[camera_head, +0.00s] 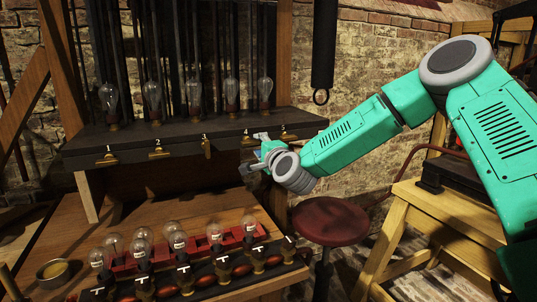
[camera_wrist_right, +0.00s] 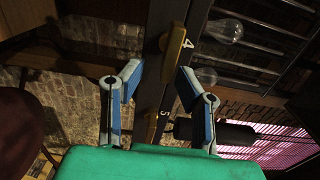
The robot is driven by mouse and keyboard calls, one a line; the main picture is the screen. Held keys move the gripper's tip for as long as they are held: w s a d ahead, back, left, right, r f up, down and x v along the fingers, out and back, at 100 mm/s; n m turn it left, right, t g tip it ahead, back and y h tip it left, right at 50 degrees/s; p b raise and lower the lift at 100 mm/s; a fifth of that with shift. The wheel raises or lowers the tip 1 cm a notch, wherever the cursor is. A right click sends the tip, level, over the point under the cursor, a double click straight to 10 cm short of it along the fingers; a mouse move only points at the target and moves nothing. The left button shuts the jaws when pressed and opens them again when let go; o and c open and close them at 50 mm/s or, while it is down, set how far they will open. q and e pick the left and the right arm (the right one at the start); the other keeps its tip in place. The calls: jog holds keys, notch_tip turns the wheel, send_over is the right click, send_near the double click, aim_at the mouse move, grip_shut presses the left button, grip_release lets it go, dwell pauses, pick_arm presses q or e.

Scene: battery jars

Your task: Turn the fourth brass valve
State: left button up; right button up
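The fourth brass valve (camera_wrist_right: 176,44) is a yellowish lever on the dark shelf edge, beside the white number 4. It lies along that edge. In the head view my right gripper (camera_head: 253,152) covers most of it. In the right wrist view the right gripper (camera_wrist_right: 160,80) is open, its blue-grey fingers on either side of the shelf edge. The valve shows just beyond the gap between the fingertips; I cannot tell whether they touch it. My left gripper is in neither view.
Valve 1 (camera_head: 107,160), valve 2 (camera_head: 158,155) and valve 5 (camera_head: 288,136) lie level; valve 3 (camera_head: 207,147) stands upright. Glass bulbs (camera_head: 231,92) line the shelf above. More bulbs (camera_head: 143,249) stand on the bench below. A red stool (camera_head: 330,221) is under my right forearm.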

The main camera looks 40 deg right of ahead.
jog(key=v, duration=1)
jog(key=shift+s+d, duration=0.25)
jog(key=shift+f, duration=0.15)
